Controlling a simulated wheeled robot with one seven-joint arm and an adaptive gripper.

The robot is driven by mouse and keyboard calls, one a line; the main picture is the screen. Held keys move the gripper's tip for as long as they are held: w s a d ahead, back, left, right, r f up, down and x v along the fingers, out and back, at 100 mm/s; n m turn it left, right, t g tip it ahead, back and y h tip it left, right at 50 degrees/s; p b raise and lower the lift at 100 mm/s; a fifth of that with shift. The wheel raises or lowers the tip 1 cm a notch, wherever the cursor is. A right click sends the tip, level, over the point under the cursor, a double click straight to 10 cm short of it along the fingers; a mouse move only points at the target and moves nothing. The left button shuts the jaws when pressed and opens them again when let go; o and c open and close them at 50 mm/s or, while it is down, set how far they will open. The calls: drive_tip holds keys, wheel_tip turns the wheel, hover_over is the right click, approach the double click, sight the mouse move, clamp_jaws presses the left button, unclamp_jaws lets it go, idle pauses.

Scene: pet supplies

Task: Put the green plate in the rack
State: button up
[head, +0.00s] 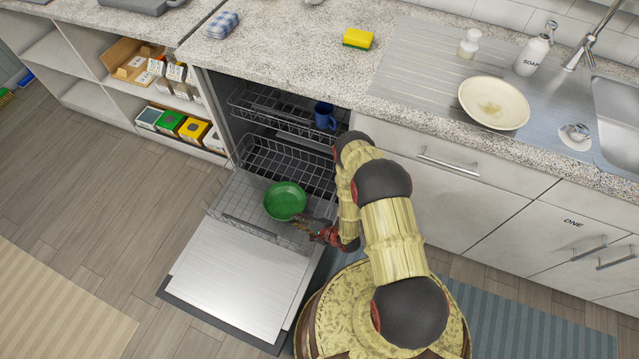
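The green plate (285,201) is a round dish in the head view, over the pulled-out lower rack (240,204) of the open dishwasher. I cannot tell whether it rests on the wires or is held just above them. My gripper (306,223) is at the plate's lower right edge, reaching in from the right. The fingers are small and dark here, and I cannot see whether they are closed on the rim.
The dishwasher door (238,278) lies open in front of the rack. The upper rack (270,112) holds a blue mug (325,116). A cream plate (494,103), soap bottle (532,55) and yellow sponge (357,38) are on the counter. Shelves with boxes stand left.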

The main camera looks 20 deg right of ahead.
drive_tip(key=w+a+r+n+g+y, duration=0.1)
drive_tip(key=w+a+r+n+y, duration=0.15)
drive_tip(key=r, duration=0.55)
drive_tip(key=w+a+r+n+y, duration=0.15)
drive_tip(key=w+r, duration=0.25)
drive_tip(key=r, duration=0.4)
drive_tip(key=w+a+r+n+g+y, duration=0.1)
drive_tip(key=w+a+r, duration=0.2)
drive_tip(key=r, duration=0.4)
drive_tip(key=s+a+r+n+g+y, duration=0.1)
drive_tip(key=s+a+r+n+g, duration=0.15)
drive_tip(key=r, duration=0.85)
drive_tip(key=s+a+r+n+g, duration=0.2)
drive_tip(key=r+n+g, duration=0.15)
drive_tip(key=r, duration=0.75)
drive_tip(key=s+d+r+n+g+h, duration=0.25)
drive_tip(key=s+r+n+h, duration=0.2)
drive_tip(key=s+r, duration=0.95)
drive_tip(key=s+d+r+n+t+h, duration=0.3)
drive_tip(key=s+d+r+t+h, duration=0.3)
drive_tip(key=s+d+r, duration=0.6)
drive_tip(key=d+r+h, duration=0.1)
drive_tip(key=d+h, duration=0.1)
drive_tip(key=shift+s+d, duration=0.35)
drive_tip(key=shift+d, duration=0.05)
